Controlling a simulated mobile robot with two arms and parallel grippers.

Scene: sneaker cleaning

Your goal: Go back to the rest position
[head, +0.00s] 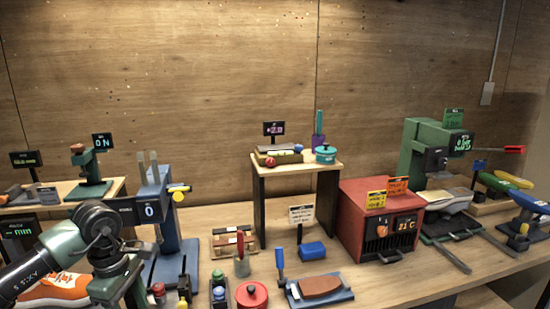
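My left arm (45,255) comes in from the lower left. Its dark round joint (98,226) is in front of the table, and the link beyond it bends down toward the bottom edge. I cannot make out its gripper fingers. My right arm and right gripper do not show. An orange sneaker (62,287) with white marks lies at the lower left, partly hidden behind my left arm.
A blue machine (163,235) stands close beside my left arm. A red heater box (360,205), a small raised table (297,162), a red round tin (252,295) and a brush on a blue tray (320,287) fill the wooden bench. A green press (425,150) stands at right.

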